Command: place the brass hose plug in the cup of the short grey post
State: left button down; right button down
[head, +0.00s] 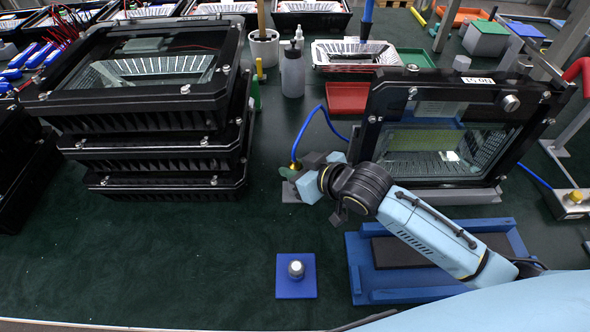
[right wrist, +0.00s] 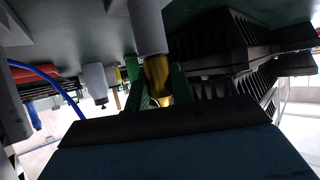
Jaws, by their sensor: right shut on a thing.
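The brass hose plug (head: 295,166) is at the end of a blue hose, between the green-tipped fingers of my right gripper (head: 289,172). The right wrist view, which is upside down, shows the brass plug (right wrist: 158,82) gripped there, with its lower end against a grey post (right wrist: 149,28). I cannot tell how deep it sits in the post. A shorter grey stub (right wrist: 118,6) shows beside this post; which of them is the short grey post is unclear. In the head view my right gripper mostly hides the posts above a grey base (head: 290,192). My left gripper is not in view.
A floodlight housing (head: 374,104) stands right of my right gripper, and black housings are stacked (head: 150,143) at left. A blue plate (head: 284,287) with a pale knob and a blue cradle (head: 358,270) lie in front. The front left of the green table is clear.

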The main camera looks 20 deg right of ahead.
jog(key=shift+f, duration=0.15)
jog(key=c, duration=1.5)
grip_release()
jog(key=o, duration=0.3)
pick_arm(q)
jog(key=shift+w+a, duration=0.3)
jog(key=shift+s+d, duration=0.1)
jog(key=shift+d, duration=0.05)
pick_arm(e)
jog(key=shift+s+d+r, duration=0.1)
jog(key=shift+s+r, duration=0.05)
jog(key=shift+r, duration=0.1)
pick_arm(q)
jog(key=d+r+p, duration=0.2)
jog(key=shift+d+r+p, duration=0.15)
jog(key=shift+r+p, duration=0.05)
jog(key=shift+p, duration=0.1)
pick_arm(e)
jog(key=v, duration=1.1)
jog(key=shift+s+r, duration=0.15)
jog(key=shift+s, duration=0.1)
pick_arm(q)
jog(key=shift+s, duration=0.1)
